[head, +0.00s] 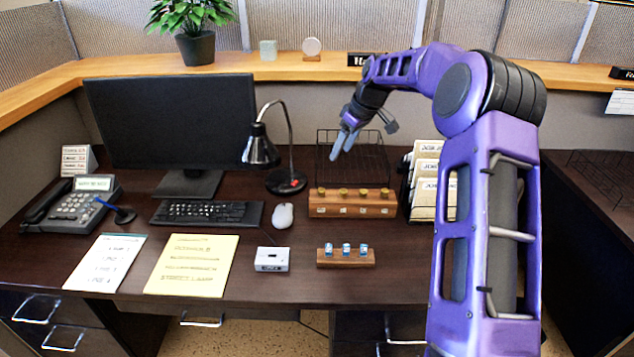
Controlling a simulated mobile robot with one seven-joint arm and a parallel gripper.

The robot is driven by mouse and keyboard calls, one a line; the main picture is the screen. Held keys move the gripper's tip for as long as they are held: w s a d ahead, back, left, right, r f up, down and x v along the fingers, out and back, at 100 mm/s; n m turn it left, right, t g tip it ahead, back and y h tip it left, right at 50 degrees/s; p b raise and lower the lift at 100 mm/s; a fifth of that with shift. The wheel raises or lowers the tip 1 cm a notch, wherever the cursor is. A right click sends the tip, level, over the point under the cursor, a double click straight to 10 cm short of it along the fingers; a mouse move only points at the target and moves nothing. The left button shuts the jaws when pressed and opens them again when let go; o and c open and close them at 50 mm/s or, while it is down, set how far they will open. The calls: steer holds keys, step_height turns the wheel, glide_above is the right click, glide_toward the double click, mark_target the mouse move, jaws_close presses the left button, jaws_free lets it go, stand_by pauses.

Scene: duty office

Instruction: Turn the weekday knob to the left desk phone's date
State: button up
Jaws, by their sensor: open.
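A desk phone (75,205) stands at the left end of the desk, with a lit greenish display (94,184); its text is too small to read. A wooden block (352,211) with several brass knobs along its top sits right of centre, with small pale labels on its front. I cannot tell which knob is the weekday knob or where any knob points. My gripper (343,147) is open and empty, with its fingers slanting down. In the picture it appears above and behind the knob block, in front of the wire tray, apart from the knobs.
A lamp (262,150) and mouse (283,216) are left of the knob block; a file holder (430,185) is right of it. A smaller wooden block (346,261) with three blue-and-white pieces and a white box (272,259) lie in front. A wire tray (352,160) stands behind.

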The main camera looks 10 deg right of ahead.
mark_target(321, 189)
steer(key=b+x, duration=0.1)
steer(key=x, duration=1.6)
steer(key=shift+w, duration=0.1)
steer(key=shift+c, duration=0.2)
jaws_close()
